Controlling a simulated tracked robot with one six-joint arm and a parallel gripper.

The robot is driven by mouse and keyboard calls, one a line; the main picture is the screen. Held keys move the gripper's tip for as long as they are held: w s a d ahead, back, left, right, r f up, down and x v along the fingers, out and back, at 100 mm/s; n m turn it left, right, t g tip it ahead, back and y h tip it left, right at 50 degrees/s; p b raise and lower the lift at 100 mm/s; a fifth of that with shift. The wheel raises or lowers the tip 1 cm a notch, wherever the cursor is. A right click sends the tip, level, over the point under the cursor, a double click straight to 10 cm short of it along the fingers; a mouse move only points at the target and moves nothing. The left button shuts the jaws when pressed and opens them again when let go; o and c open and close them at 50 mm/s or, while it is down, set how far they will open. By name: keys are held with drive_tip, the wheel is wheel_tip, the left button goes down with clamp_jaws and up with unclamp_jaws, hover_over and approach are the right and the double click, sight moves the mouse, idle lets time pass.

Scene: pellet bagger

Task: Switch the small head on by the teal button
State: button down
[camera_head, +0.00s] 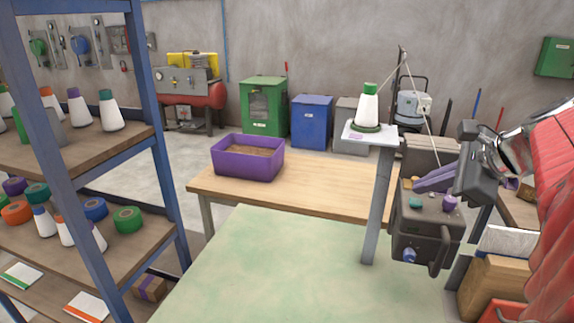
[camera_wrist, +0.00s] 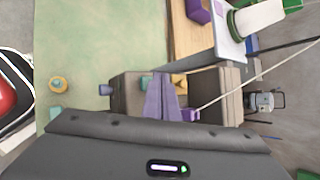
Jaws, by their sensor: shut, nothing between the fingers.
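The small head (camera_head: 427,235) is a dark grey box with a handle at its right, by the post at the right of the head view. A teal button (camera_head: 415,202) and a purple knob (camera_head: 449,203) sit on its top.
A thread cone (camera_head: 367,104) stands on the post's small platform, with thread running past my gripper. A pale green surface (camera_head: 290,265) lies in front. A purple bin (camera_head: 247,160) is on the wooden table. A shelf rack (camera_head: 155,110) stands at left.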

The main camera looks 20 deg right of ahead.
sight(421, 204)
drive_tip(key=shift+f, duration=0.15)
drive_tip(key=shift+f, duration=0.25)
drive_tip(key=shift+f, duration=0.5)
idle(1.3)
drive_tip(key=shift+r, duration=0.95)
drive_tip(key=shift+r, duration=0.15)
drive_tip(key=shift+r, duration=2.85)
drive_tip(key=shift+w, duration=0.1)
